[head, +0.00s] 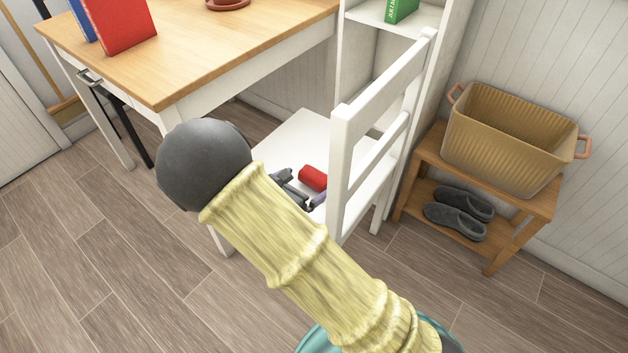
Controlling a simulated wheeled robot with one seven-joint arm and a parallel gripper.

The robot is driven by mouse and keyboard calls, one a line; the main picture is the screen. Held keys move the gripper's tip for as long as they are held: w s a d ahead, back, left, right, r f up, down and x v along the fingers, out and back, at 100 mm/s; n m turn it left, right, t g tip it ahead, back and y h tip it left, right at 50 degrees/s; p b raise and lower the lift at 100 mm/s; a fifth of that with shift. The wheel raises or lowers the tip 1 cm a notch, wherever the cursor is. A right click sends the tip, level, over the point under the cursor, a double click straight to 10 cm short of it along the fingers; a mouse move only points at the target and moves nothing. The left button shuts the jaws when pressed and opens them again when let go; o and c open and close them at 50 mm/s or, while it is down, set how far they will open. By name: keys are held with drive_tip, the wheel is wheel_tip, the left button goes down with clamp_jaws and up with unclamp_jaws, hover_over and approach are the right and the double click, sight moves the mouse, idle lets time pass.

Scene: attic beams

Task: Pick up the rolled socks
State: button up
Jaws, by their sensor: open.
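A small red roll (313,178) lies on the white seat of the chair (300,130). A small purple thing (319,199) shows beside it, partly hidden. I cannot tell for sure which of the two is the rolled socks. My gripper (298,190) is open, low over the seat, just left of the red roll and close to the purple thing. My pale yellow arm covers much of the gripper and the front of the seat. I cannot tell whether the fingers touch anything.
The chair's white backrest (383,115) rises right of my gripper. A wooden table (190,45) with a red book (118,22) stands behind left. A wooden bench (530,200) at right holds a ribbed basket (510,140) and grey slippers (455,220). The floor at left is clear.

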sight(310, 179)
drive_tip(key=b+x, duration=0.3)
drive_tip(key=x, duration=0.1)
drive_tip(key=shift+w, duration=0.1)
drive_tip(key=shift+w+d, duration=0.25)
drive_tip(key=shift+w, duration=0.15)
drive_tip(key=shift+c, duration=0.2)
drive_tip(key=c, duration=1)
